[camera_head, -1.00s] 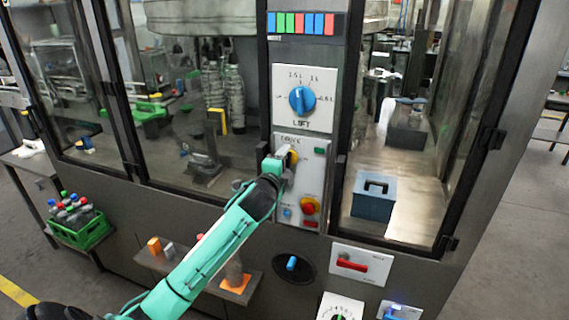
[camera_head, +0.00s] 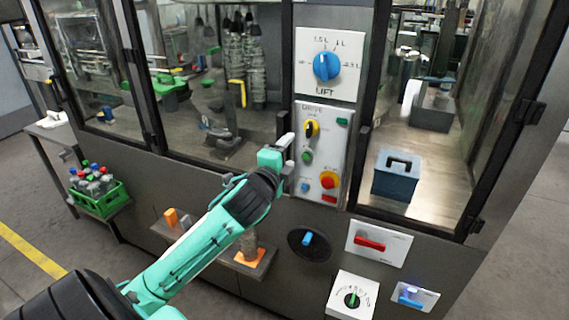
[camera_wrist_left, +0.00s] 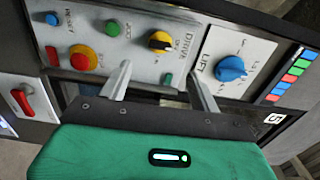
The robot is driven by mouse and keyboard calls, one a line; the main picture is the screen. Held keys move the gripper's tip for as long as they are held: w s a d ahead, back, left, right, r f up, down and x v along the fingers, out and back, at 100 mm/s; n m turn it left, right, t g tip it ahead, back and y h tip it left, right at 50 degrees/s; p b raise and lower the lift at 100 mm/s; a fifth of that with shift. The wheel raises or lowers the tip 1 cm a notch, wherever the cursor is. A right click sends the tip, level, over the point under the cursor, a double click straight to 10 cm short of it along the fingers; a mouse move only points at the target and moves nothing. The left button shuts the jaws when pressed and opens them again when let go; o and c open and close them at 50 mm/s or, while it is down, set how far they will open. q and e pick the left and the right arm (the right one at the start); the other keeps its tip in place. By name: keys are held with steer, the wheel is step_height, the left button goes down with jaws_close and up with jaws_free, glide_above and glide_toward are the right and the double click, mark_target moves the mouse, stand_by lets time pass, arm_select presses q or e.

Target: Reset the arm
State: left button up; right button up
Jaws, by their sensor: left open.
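My left gripper (camera_head: 287,160) is open and empty in front of the machine, just left of the DRIVE panel (camera_head: 341,140). In the left wrist view its two fingers (camera_wrist_left: 160,85) stand apart with nothing between them, pointing at the panel. The panel has a yellow-and-black rotary switch (camera_head: 311,129), a green button (camera_head: 306,156), a blue RESET button (camera_head: 305,187) and a red emergency knob on yellow (camera_head: 328,180). The gripper appears clear of the switch. My right gripper is not in view.
Above is the LIFT dial (camera_head: 326,66). Below are a blue knob (camera_head: 307,239), a red handle (camera_head: 369,243) and a dial box (camera_head: 351,300). A small shelf (camera_head: 224,258) holds parts below my arm. A green crate (camera_head: 98,203) of bottles stands at left.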

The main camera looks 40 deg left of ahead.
arm_select(q)
steer(key=shift+v, duration=0.8)
steer(key=shift+w, duration=0.1)
